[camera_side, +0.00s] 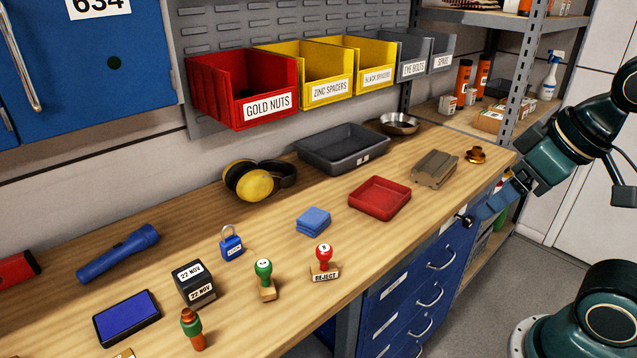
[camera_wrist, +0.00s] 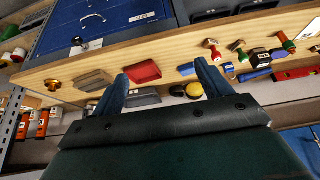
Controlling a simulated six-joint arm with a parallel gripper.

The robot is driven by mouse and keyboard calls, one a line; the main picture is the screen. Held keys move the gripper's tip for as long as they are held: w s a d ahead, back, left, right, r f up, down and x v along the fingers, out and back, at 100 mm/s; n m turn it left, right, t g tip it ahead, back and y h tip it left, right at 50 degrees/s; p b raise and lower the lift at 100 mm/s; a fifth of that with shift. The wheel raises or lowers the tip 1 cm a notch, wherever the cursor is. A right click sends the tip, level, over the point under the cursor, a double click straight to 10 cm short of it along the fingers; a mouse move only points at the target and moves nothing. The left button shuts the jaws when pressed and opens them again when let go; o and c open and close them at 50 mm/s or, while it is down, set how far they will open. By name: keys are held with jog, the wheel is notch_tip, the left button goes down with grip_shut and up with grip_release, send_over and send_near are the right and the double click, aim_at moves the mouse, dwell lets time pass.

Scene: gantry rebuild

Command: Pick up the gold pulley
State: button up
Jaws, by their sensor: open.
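The gold pulley (camera_side: 475,155) is a small, shiny, flanged piece on the wooden bench near its right end, in the side view. It also shows at the left in the wrist view (camera_wrist: 52,84). My gripper (camera_side: 468,217) is at the bench's front edge, in front of the pulley and apart from it. In the wrist view its two blue fingers (camera_wrist: 162,80) are spread wide with nothing held between them.
A grey-brown block (camera_side: 434,169) sits just left of the pulley, then a red tray (camera_side: 379,197). A metal bowl (camera_side: 399,122) and a dark grey tray (camera_side: 342,163) stand behind. Blue drawers (camera_side: 425,290) are under the bench. Bare wood surrounds the pulley.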

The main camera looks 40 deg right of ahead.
jog(key=w+d+r+m+g+h, duration=0.1)
jog(key=w+d+r+m, duration=0.1)
jog(key=w+d, duration=0.7)
jog(key=w+d+r+m+h, duration=0.1)
jog(key=w+d+r+m, duration=0.15)
jog(key=w+d, duration=0.65)
jog(key=d+f+m, duration=0.1)
jog(key=d+f, duration=0.2)
jog(key=d, duration=0.6)
jog(key=d+f+m, duration=0.1)
jog(key=d+f, duration=0.2)
jog(key=d, duration=0.7)
jog(key=w+d+f+m+g, duration=0.1)
jog(key=d+f, duration=0.3)
jog(key=d, duration=0.6)
jog(key=shift+h, duration=0.4)
jog(key=shift+w+f, duration=0.1)
